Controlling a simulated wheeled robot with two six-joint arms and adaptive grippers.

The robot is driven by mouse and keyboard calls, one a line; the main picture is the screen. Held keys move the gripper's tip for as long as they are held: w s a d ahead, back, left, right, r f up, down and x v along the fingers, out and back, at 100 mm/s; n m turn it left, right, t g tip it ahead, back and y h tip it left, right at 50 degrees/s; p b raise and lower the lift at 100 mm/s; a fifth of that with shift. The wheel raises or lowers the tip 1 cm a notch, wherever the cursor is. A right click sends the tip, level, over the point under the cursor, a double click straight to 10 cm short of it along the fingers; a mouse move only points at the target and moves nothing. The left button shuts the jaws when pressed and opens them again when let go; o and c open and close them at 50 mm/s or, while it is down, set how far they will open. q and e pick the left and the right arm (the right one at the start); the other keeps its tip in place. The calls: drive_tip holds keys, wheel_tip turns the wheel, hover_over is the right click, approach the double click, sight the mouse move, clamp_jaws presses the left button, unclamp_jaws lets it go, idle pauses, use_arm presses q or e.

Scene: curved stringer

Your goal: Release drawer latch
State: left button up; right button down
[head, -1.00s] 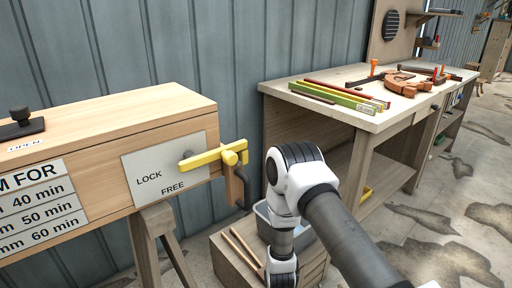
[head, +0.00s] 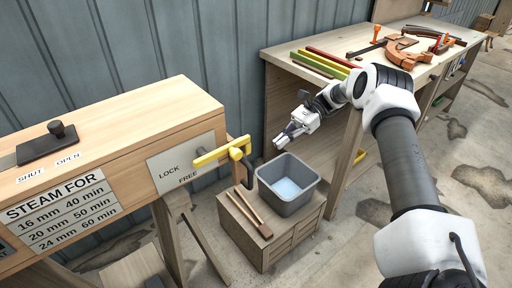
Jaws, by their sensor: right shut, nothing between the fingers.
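A yellow latch lever (head: 222,153) sits on a pale plate (head: 184,164) marked LOCK and FREE, at the right end of a long wooden box (head: 130,118). The lever lies roughly level, nearer the word LOCK, and its outer end reaches past the box end over a dark bent bracket (head: 250,172). My right gripper (head: 280,145) is shut and empty. In the picture it is to the right of the lever, apart from it, above the grey bucket. My left gripper is not in view.
A grey bucket (head: 290,209) and wooden sticks (head: 249,208) are on a low crate (head: 270,247). A workbench (head: 296,53) with coloured strips and clamps stands at right. A black knob slider (head: 47,145) marked SHUT and OPEN sits on the box top.

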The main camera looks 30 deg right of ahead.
drive_tip(key=a+p, duration=0.4)
drive_tip(key=a, duration=0.5)
drive_tip(key=shift+s+a+r, duration=0.25)
drive_tip(key=shift+s+r, duration=0.05)
drive_tip(key=shift+s, duration=0.15)
drive_tip(key=shift+w, duration=0.1)
